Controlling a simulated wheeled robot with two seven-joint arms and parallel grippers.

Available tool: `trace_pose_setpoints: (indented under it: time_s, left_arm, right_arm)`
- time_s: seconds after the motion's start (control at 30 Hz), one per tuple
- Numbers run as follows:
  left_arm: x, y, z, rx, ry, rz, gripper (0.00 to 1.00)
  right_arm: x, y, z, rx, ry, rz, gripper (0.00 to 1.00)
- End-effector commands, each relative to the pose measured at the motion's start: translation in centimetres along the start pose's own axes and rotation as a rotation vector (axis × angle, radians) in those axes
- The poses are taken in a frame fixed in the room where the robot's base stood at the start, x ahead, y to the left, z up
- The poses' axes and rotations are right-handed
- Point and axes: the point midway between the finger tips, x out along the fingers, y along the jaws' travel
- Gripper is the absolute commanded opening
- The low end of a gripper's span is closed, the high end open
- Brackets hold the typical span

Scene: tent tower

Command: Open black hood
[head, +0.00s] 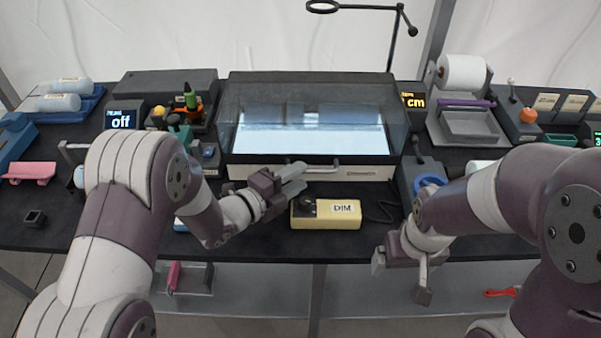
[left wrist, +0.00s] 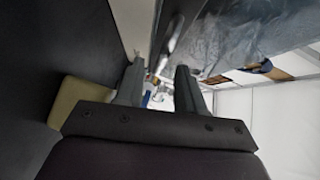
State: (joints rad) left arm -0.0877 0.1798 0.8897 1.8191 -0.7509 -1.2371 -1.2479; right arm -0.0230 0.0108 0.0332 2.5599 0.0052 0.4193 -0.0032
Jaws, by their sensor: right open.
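The black hood (head: 232,110) stands at the back middle of the table, its clear window panel down over a bright white interior. A light bar handle (head: 325,170) runs along its pale lower front edge. My left gripper (head: 296,177) is at the left end of this handle, its fingers part-way apart. In the left wrist view the two fingers (left wrist: 158,88) show a gap with nothing clearly held between them. A blurred metallic edge lies just beyond the tips; contact with the handle cannot be told. My right gripper (head: 401,279) is open and empty in front of the table edge.
A yellow box labelled DIM (head: 326,214) sits just below the handle, close to my left gripper. A lamp ring on an arm (head: 322,7) hangs above the hood. A blue ring (head: 429,186) lies to the right.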

Motion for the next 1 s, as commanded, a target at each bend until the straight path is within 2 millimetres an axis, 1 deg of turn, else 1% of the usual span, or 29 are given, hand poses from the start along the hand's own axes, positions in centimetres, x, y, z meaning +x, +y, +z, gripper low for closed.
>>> trace_pose_setpoints:
  time_s: [0.03,0.1,0.2,0.43,0.47,0.5,0.57,0.6,0.83,0.93,1.0]
  left_arm:
    - [0.6,0.0,0.0,0.0,0.001,0.0,0.38]
    - [1.3,0.0,0.0,-0.001,0.0,0.0,0.38]
    - [1.8,0.0,0.0,-0.001,0.0,0.001,0.38]
    - [1.9,0.0,0.0,-0.001,-0.001,0.0,0.38]
    - [1.9,0.0,0.0,-0.001,-0.001,0.0,0.35]
    - [1.9,0.0,0.0,-0.001,-0.001,0.0,0.22]
    - [1.9,0.0,0.0,-0.001,-0.001,0.0,0.02]
    - [1.9,0.0,0.0,-0.001,-0.001,0.0,0.0]
    - [1.8,-0.2,0.0,-0.004,-0.001,0.004,0.0]
    - [1.7,-1.0,-0.1,-0.015,-0.001,0.014,0.0]
    - [1.6,-1.9,-0.1,-0.03,-0.002,0.029,0.0]
  right_arm:
    - [-0.1,0.0,0.0,0.0,0.0,0.0,0.89]
    - [-0.2,0.0,0.0,0.0,0.0,0.0,0.89]
    - [-0.2,0.0,0.0,0.0,0.0,0.0,0.89]
    - [-0.2,0.0,0.0,0.0,0.0,0.0,0.89]
    - [-0.2,0.0,0.0,0.0,0.0,0.0,0.89]
    - [-0.2,0.0,0.0,0.0,0.0,0.0,0.89]
    - [-0.2,0.0,0.0,0.0,0.0,0.0,0.89]
    - [-0.2,0.0,0.0,0.0,0.0,0.0,0.89]
    - [-0.4,0.0,-0.1,0.0,0.0,0.0,0.89]
    - [-1.3,0.0,-0.1,0.0,0.0,0.0,0.89]
    - [-2.2,0.0,-0.3,0.0,0.0,0.0,0.89]
